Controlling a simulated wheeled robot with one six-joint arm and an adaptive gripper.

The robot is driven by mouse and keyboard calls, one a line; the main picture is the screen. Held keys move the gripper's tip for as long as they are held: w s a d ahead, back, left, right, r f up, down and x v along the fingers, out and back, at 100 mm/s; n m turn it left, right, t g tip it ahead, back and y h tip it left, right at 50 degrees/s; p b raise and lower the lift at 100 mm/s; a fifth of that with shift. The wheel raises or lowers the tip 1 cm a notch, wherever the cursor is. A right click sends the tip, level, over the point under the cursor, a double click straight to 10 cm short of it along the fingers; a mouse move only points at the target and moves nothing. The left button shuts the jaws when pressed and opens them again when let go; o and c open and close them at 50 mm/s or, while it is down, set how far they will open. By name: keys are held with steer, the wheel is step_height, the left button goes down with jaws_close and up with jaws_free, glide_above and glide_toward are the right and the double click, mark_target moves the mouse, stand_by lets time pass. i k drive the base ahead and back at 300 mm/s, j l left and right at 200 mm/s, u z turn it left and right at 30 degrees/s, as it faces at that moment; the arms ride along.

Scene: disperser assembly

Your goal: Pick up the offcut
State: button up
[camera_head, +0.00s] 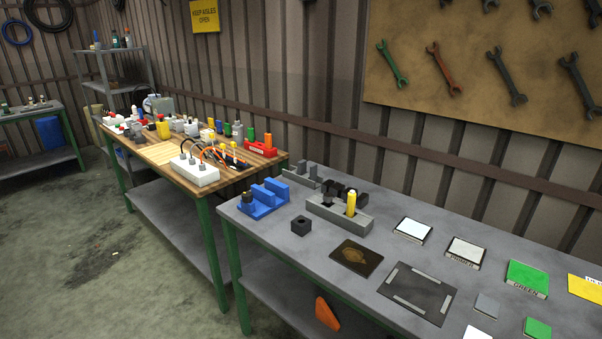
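No piece in view is labelled as the offcut, and I cannot tell for sure which one it is. Three small flat pieces lie at the front right of the grey table (310,240): a grey one (487,305), a green one (537,328) and a white one (477,333), cut by the bottom edge. An orange wedge-like piece (327,314) sits below the tabletop, over the lower shelf. My gripper is not in view.
The grey table also bears a blue fixture (263,199), a black block (301,225), a grey holder (338,213) with a yellow part, a dark plate (356,257), a marked mat (417,292) and larger tiles, one green (526,278). A cluttered wooden bench (160,153) adjoins it.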

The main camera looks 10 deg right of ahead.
mark_target(302, 164)
steer(key=i+j, duration=0.2)
steer(key=j, duration=0.2)
steer(key=i+j, duration=0.2)
steer(key=j, duration=0.2)
steer(key=i+j, duration=0.2)
steer(key=j, duration=0.2)
steer(key=i+j, duration=0.2)
steer(key=j, duration=0.2)
steer(key=i+j, duration=0.2)
steer(key=j, duration=0.2)
steer(key=i+j+u, duration=0.1)
steer(key=j, duration=0.3)
steer(key=i, duration=0.1)
